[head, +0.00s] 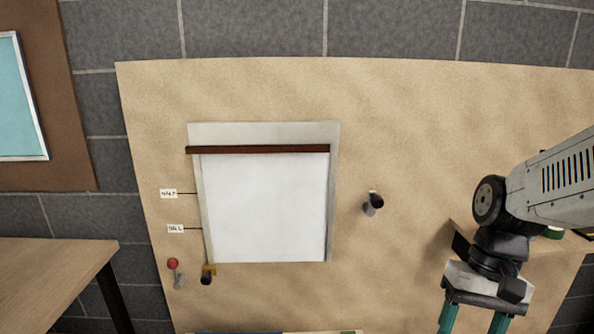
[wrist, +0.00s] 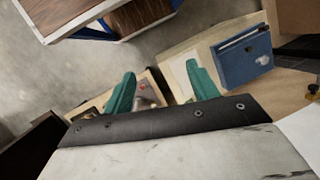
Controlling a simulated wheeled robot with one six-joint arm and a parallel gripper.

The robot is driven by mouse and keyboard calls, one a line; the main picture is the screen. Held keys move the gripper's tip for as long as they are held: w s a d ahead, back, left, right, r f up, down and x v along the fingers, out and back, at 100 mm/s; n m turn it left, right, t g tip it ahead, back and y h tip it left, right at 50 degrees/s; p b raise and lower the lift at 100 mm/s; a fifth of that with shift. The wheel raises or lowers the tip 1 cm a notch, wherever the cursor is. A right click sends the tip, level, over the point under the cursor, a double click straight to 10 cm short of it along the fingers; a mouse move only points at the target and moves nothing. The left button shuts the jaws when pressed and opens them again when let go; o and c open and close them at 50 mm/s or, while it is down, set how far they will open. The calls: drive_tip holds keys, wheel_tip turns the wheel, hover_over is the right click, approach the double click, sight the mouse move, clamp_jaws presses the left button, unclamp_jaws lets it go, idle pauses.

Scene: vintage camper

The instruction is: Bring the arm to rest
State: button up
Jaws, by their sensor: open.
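My gripper (head: 474,322) is at the lower right of the head view, with its two teal fingers pointing down and the tips cut off by the bottom edge. It hangs in front of the right part of a tan wall panel (head: 420,130). The fingers are apart and nothing shows between them. In the wrist view my gripper (wrist: 162,80) also has its teal fingers spread and empty, above a blurred scene with a blue box (wrist: 242,60). My arm enters from the right edge of the head view.
The panel carries a white sheet (head: 265,205) with a dark brown bar (head: 260,149), a red-knobbed lever (head: 173,265) and a black peg (head: 374,201). A wooden table (head: 50,270) stands at lower left. A small wooden shelf (head: 562,246) is partly hidden behind my arm.

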drive_tip(key=s+r+n+t+h, duration=0.2)
drive_tip(key=s+r+t, duration=0.2)
drive_tip(key=s+r, duration=0.3)
drive_tip(key=shift+s+r, duration=0.35)
drive_tip(key=shift+r, duration=0.1)
idle(0.5)
